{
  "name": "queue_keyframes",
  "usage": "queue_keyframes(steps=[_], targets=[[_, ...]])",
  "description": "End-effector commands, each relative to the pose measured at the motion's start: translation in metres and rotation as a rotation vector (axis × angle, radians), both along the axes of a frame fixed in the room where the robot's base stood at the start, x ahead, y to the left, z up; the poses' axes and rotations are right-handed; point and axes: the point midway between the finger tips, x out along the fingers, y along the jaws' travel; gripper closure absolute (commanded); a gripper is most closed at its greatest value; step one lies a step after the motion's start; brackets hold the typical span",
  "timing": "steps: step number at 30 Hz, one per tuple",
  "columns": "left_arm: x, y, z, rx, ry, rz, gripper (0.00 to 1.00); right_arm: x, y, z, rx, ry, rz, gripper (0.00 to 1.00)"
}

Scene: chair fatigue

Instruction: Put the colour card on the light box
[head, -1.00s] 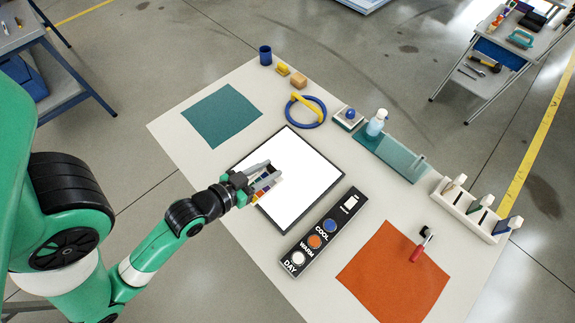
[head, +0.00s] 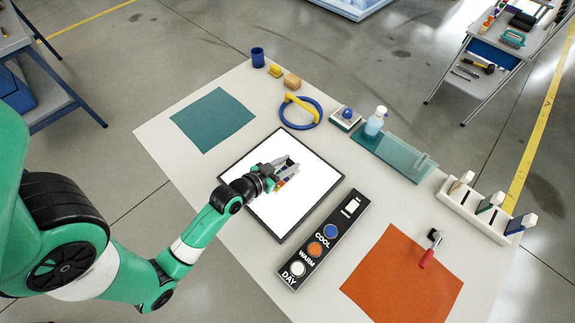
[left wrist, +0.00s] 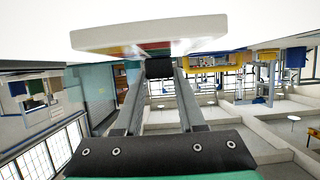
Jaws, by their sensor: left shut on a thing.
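The light box (head: 308,203) is a bright white panel with a dark frame, flat on the table. My left gripper (head: 284,170) is over the middle of the light box, shut on the small colour card (head: 283,183) with coloured patches. The card also shows in the left wrist view (left wrist: 150,36) as a pale slab with coloured patches, at the fingertips of the gripper (left wrist: 160,68). I cannot tell whether the card touches the panel. My right gripper is not in view.
A black switch strip (head: 323,240) with round buttons lies right of the light box. A blue ring with a yellow handle (head: 301,111) lies behind it. A teal mat (head: 213,119), an orange mat (head: 402,278), a bottle (head: 375,122) and a white rack (head: 474,214) surround it.

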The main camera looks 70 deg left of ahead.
Motion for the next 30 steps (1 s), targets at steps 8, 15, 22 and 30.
queue_keyframes(steps=[8, 15, 22, 30], targets=[[0.0, 0.0, -0.002, 0.0, -0.001, 0.0, 1.0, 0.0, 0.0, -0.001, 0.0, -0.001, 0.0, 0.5], [0.0, 0.0, -0.001, 0.0, -0.001, 0.0, 0.31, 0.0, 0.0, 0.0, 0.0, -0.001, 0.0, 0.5], [0.0, 0.0, 0.0, 0.0, -0.001, 0.0, 0.31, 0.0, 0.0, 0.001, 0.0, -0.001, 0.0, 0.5], [-0.031, -0.014, 0.018, -0.002, 0.001, 0.002, 0.31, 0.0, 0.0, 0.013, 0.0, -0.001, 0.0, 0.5]])
